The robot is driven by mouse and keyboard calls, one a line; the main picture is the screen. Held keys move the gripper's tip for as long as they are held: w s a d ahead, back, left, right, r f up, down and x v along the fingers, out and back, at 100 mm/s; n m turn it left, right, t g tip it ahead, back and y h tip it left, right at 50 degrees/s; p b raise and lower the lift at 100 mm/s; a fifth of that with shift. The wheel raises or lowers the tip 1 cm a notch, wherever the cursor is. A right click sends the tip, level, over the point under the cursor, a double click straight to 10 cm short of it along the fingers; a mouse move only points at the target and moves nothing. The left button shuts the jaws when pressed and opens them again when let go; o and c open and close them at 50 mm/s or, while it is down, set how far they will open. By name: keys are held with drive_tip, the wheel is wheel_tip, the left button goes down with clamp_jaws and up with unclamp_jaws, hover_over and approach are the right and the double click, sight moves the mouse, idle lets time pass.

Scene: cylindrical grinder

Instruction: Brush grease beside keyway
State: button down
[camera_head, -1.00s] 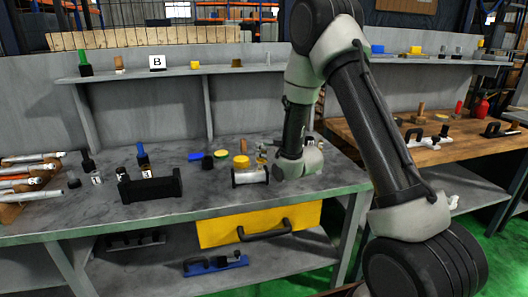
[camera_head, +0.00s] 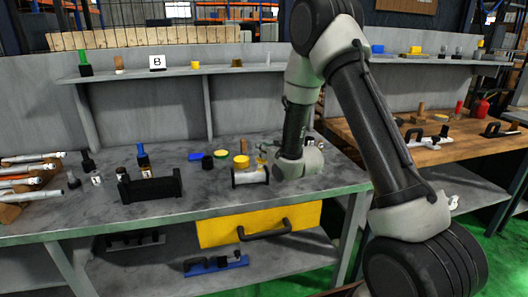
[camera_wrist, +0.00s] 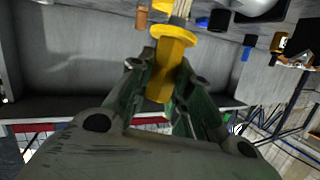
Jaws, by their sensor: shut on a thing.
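My gripper (camera_wrist: 160,90) is shut on the yellow handle of a brush (camera_wrist: 163,80). The brush has a wide yellow collar, and its pale bristles run to the top edge of the wrist view. In the head view my wrist hides most of my gripper, just right of a pale metal cylinder (camera_head: 250,177) with dark end supports on the grey bench. This may be the shaft; I cannot make out a keyway on it. A yellow-topped round container (camera_head: 241,162) stands behind the cylinder. I cannot tell whether the bristles touch anything.
A black holder (camera_head: 150,187) stands left on the grey bench (camera_head: 215,201), with bottles behind it. A yellow drawer (camera_head: 225,231) is below. The bench front between holder and cylinder is clear.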

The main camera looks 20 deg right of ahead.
drive_tip(key=shift+s+f, duration=0.1)
drive_tip(key=shift+s, duration=0.1)
drive_tip(key=shift+s, duration=0.45)
drive_tip(key=shift+w, duration=0.2)
drive_tip(key=shift+w, duration=0.45)
drive_tip(key=shift+s, duration=0.2)
drive_tip(key=shift+s, duration=0.4)
drive_tip(key=shift+w, duration=0.25)
